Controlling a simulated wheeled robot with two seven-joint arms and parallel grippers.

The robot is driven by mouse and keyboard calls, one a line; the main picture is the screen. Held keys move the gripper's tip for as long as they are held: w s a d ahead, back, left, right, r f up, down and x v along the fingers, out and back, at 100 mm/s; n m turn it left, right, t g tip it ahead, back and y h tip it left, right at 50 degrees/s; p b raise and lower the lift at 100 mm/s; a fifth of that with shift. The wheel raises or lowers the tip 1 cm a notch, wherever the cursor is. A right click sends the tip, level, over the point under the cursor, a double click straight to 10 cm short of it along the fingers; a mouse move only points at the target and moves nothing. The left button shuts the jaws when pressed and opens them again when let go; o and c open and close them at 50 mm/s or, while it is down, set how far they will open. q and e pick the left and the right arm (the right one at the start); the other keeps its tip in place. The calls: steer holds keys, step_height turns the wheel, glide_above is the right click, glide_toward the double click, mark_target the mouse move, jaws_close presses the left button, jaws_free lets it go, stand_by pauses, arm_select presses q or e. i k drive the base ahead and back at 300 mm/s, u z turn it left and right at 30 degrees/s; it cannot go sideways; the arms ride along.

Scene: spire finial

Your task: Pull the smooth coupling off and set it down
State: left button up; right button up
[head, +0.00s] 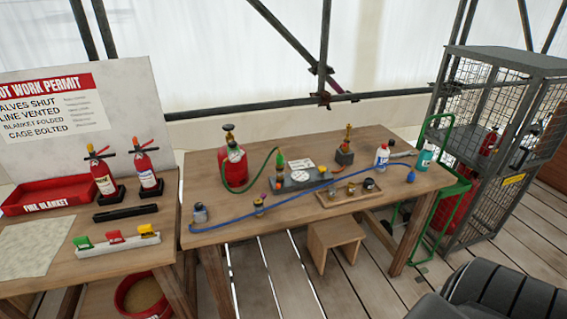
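I cannot tell for sure which part is the smooth coupling. A blue hose (318,195) lies across the table (225,208), from a small grey canister (199,213) at the left to a blue end piece (411,176) at the right. A green hose (262,177) runs from a red cylinder (233,167) to an upright green and orange fitting (280,170). A brass fitting (347,143) stands on a dark block (344,157) at the back. A small brass fitting (259,205) stands near the front edge. Neither gripper is in view.
A tray (330,202) holds small round parts. A white gauge (300,177) sits mid-table. Bottles (382,155) stand at the right. The left table carries two extinguishers (146,165) and a red tray (58,193). A mesh cage (500,140) stands right.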

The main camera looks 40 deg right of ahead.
mark_target(279, 158)
steer(key=z, duration=2.4)
steer(key=i, duration=1.35)
steer(key=u, duration=3)
